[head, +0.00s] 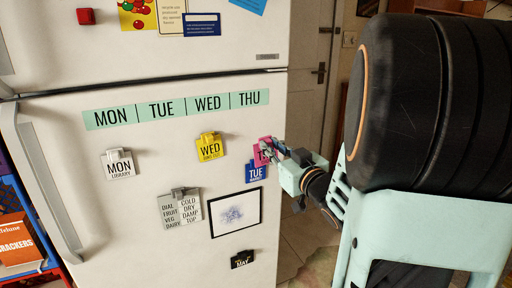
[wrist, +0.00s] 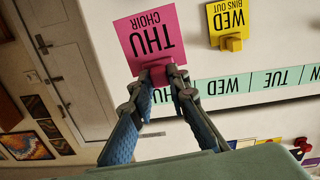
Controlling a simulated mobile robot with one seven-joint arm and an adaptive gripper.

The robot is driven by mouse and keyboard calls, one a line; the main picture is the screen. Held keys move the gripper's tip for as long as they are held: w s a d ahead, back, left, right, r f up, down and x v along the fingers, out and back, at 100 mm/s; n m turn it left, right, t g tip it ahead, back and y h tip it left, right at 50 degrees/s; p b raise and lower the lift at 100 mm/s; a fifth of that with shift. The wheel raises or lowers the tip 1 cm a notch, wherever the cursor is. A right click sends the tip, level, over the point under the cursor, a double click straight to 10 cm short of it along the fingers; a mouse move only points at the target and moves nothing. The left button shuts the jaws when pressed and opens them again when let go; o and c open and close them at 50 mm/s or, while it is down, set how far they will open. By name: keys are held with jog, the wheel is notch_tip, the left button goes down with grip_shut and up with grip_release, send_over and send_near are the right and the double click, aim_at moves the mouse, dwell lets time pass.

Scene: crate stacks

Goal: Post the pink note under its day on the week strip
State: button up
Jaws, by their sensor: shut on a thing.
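The pink note (head: 260,157) reads THU CHOIR, upside down in the wrist view (wrist: 151,35). My gripper (head: 270,147) is shut on its pink magnet block, at the fingertips in the wrist view (wrist: 160,78). The note is at the right side of the fridge door, just above the blue TUE note (head: 255,172) and below the strip's THU cell. I cannot tell whether it touches the door. The pale green week strip (head: 176,109) runs MON, TUE, WED, THU across the door top. It also shows in the wrist view (wrist: 262,84). My fingers partly hide the note in the head view.
A yellow WED note (head: 210,147) hangs under WED and a white MON note (head: 119,165) under MON. The door under THU is clear just below the strip.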

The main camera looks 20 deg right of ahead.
jog(key=shift+w+a+b, duration=0.2)
jog(key=shift+w+b, duration=0.2)
jog(key=shift+w, duration=4.1)
jog(key=shift+w, duration=0.25)
jog(key=shift+w+r, duration=0.1)
jog(key=shift+r, duration=0.05)
jog(key=o, duration=0.9)
jog(key=shift+o, duration=0.4)
jog(key=shift+s+d, duration=0.1)
jog(key=shift+s, duration=3.4)
